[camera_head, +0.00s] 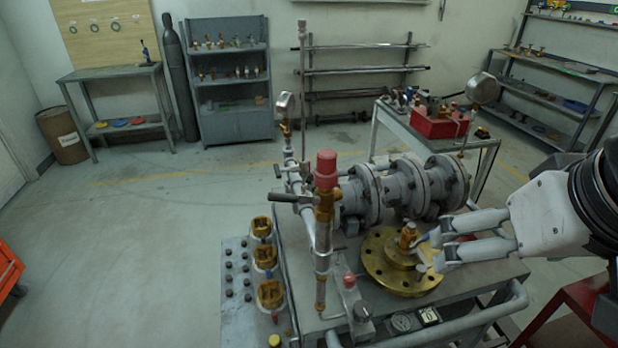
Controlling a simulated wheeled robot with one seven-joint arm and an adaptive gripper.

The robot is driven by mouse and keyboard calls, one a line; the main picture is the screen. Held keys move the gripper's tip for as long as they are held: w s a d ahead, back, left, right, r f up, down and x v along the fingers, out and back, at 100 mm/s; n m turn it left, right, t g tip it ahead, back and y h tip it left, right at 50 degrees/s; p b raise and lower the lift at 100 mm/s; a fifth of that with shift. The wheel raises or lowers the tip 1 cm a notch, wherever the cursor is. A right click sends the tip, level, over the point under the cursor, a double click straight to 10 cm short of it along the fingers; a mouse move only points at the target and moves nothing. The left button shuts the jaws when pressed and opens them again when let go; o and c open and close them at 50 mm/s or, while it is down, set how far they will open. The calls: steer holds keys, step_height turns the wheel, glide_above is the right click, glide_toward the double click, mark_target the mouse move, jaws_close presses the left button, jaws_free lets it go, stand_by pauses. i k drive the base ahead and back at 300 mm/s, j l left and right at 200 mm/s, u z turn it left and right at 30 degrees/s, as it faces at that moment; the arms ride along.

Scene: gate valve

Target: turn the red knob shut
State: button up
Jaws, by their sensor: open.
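A red knob (326,170) tops a brass valve body (324,206) on an upright pipe near the middle of the bench. A smaller red cap (349,280) sits on a grey fitting lower down, at the front. My gripper (432,252) reaches in from the right with its fingers apart and nothing visible between them. It is to the right of and lower in the picture than the large red knob, clear of it. Its fingertips overlap a gold flange (385,268) with a brass stem (407,236); whether they touch it I cannot tell.
A grey flanged pipe (359,195) lies behind the knob. A black lever (295,197) is left of it, and a gauge (284,103) rises behind. Brass fittings (264,257) stand at the bench's left. A red toolbox (438,122) is farther back. Floor at left is clear.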

mark_target(349, 279)
steer(key=u, duration=0.3)
steer(key=i+l+u, duration=0.25)
steer(key=l, duration=0.15)
steer(key=k+l, duration=0.1)
steer(key=l, duration=0.65)
steer(key=k+l, duration=0.15)
steer(key=l, duration=0.2)
steer(key=u, duration=0.05)
